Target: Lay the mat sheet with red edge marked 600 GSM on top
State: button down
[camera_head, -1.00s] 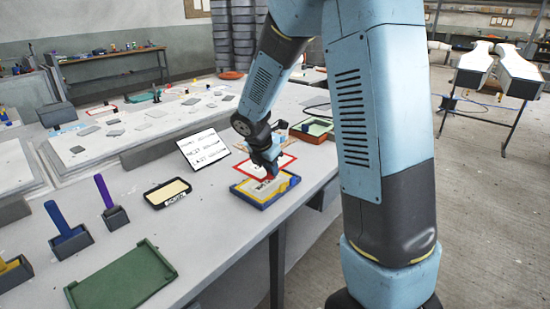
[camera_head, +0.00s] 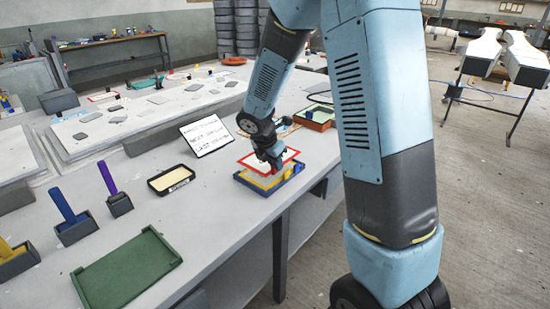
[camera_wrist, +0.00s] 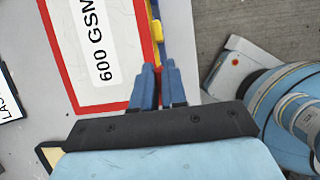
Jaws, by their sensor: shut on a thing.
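The mat sheet is white with a red edge and a label reading 600 GSM (camera_wrist: 95,45). It fills the upper left of the wrist view and also shows in the head view (camera_head: 289,154). My gripper (camera_wrist: 159,72) is shut on the sheet's red edge at one side. In the head view my gripper (camera_head: 272,165) is over a blue tray-like mould (camera_head: 292,178) with yellow inside. The sheet lies over or just above the back part of this mould; whether it touches is unclear. A yellow and blue strip of the mould shows beside the sheet in the wrist view.
A sign board with writing (camera_head: 207,135) stands left of the mould. A black tray with a pale pad (camera_head: 171,180) is nearer. A green tray (camera_head: 127,270) and holders with blue and purple handles (camera_head: 118,203) stand at left. An orange-rimmed green tray (camera_head: 316,119) is behind.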

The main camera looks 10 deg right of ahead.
aim_at(275, 174)
jog(key=shift+f, duration=1.7)
jog(key=shift+f, duration=0.9)
jog(key=c, duration=1.1)
grip_release()
jog(key=shift+r, duration=0.1)
jog(key=v, duration=1.3)
jog(key=shift+r, duration=0.3)
jog(key=shift+s, duration=0.1)
